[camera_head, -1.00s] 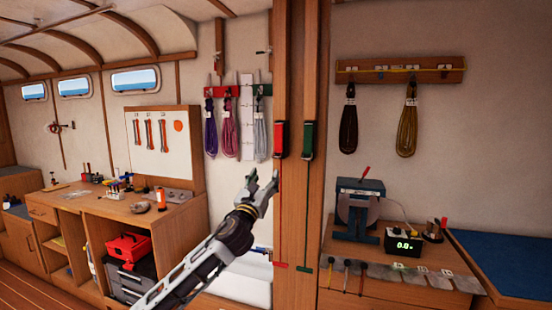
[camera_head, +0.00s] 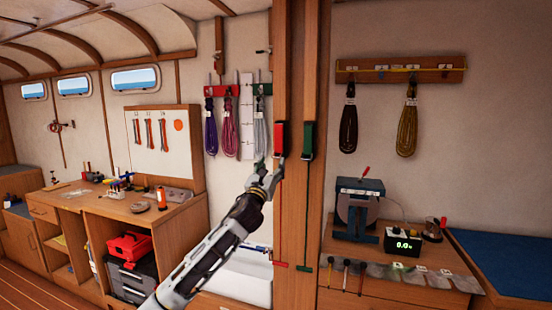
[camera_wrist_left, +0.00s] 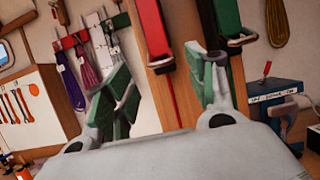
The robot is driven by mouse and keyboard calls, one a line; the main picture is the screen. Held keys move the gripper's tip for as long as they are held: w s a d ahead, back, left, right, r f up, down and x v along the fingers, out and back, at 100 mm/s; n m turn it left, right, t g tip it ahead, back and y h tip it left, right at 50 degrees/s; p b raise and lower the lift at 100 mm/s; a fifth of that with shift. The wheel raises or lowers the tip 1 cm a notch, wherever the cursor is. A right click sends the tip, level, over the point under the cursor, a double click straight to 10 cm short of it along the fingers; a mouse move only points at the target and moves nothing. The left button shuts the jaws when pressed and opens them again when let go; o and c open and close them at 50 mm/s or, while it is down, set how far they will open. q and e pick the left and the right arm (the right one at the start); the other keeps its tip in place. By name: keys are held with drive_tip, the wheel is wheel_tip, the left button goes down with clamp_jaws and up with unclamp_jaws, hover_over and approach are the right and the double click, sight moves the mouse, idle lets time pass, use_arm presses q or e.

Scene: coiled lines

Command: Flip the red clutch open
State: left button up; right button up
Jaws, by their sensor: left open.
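The red clutch (camera_head: 280,138) is mounted on the wooden post, left of the green clutch (camera_head: 307,138). A red line hangs below it. My left gripper (camera_head: 268,174) is open and empty, just below and slightly left of the red clutch in the head view. In the left wrist view the red clutch (camera_wrist_left: 150,28), with a metal piece at its lower end, shows beyond the gap between my green-padded fingers (camera_wrist_left: 160,88). The green clutch (camera_wrist_left: 224,16) is behind the right finger there. I see no clear contact. My right gripper is not in view.
The wooden post (camera_head: 296,220) carries both lines. Coiled purple, pink and grey ropes (camera_head: 230,130) hang left of it. A blue machine (camera_head: 358,205) and a digital display box (camera_head: 404,243) stand on the right bench. A white basin (camera_head: 240,278) lies below my arm.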

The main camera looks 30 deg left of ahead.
sight(275, 158)
use_arm(q)
drive_tip(key=shift+w+a+r, duration=0.15)
drive_tip(key=shift+w+r, duration=0.15)
drive_tip(key=shift+w, duration=0.35)
drive_tip(key=shift+p+x, duration=0.3)
drive_tip(key=shift+x, duration=1.05)
drive_tip(key=shift+w+a+r, duration=0.1)
drive_tip(key=shift+w, duration=0.35)
drive_tip(key=shift+w+r, duration=0.1)
drive_tip(key=shift+w, duration=0.15)
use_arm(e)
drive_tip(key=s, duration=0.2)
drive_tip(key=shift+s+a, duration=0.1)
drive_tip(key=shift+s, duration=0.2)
use_arm(q)
drive_tip(key=c, duration=1.2)
clamp_jaws()
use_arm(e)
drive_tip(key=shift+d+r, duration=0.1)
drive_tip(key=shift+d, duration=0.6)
